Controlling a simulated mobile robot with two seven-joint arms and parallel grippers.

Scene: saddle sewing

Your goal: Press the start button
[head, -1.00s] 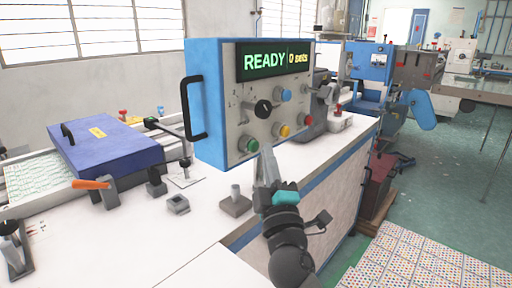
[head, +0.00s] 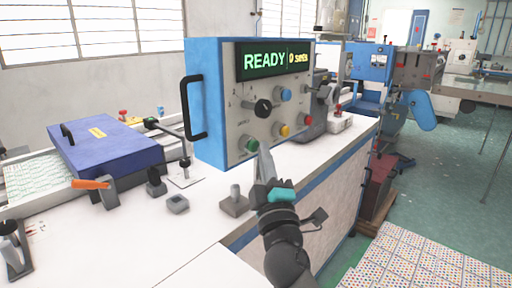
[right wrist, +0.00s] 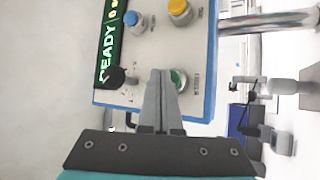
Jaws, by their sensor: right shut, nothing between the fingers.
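The control box (head: 210,105) is blue with a pale front panel. Its display (head: 275,60) reads "READY" and "0 sets". The green button (head: 251,146) is at the panel's lower left and also shows in the right wrist view (right wrist: 179,80). My right gripper (head: 264,151) is shut and empty, with its fingertips close to the green button. In the right wrist view, the shut fingers (right wrist: 160,76) lie just left of the green button and partly cover its edge. I cannot tell whether they touch it. My left gripper is out of view.
A black handle (head: 192,108) is on the box's left side. A blue-purple case (head: 110,150) sits on the white table at left.

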